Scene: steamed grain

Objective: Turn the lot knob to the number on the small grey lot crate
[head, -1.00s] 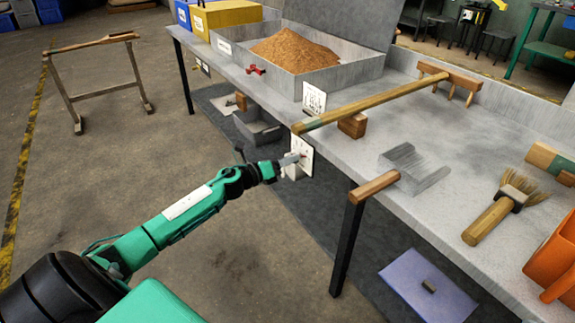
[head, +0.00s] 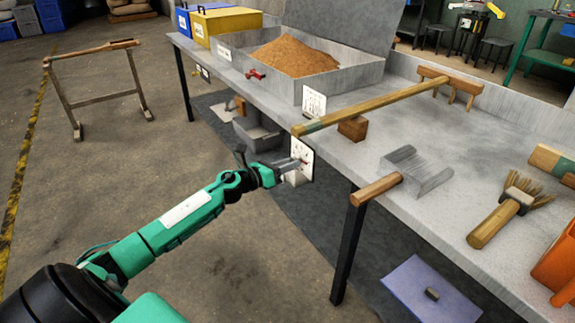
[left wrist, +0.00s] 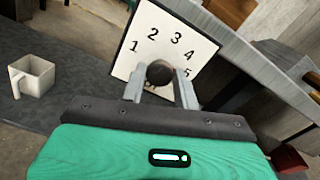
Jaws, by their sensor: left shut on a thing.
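The dark, round lot knob (left wrist: 159,73) sits on a white number plate (left wrist: 171,32), which shows 1, 2, 3, 4 and a partly covered 5 in the left wrist view. In the head view the plate (head: 302,155) hangs at the table's front edge. My left gripper (head: 290,164) is shut on the knob, one finger on each side; its fingers also show in the left wrist view (left wrist: 160,82). I cannot see where the knob points. A grey crate (head: 257,136) stands under the table; I cannot read a number on it. My right gripper is not in view.
The grey table (head: 430,215) holds a tray of brown grain (head: 293,54), a long wooden rake (head: 380,104), a metal scoop (head: 425,172) and a brush (head: 497,215). A black table leg (head: 347,245) stands right of the plate.

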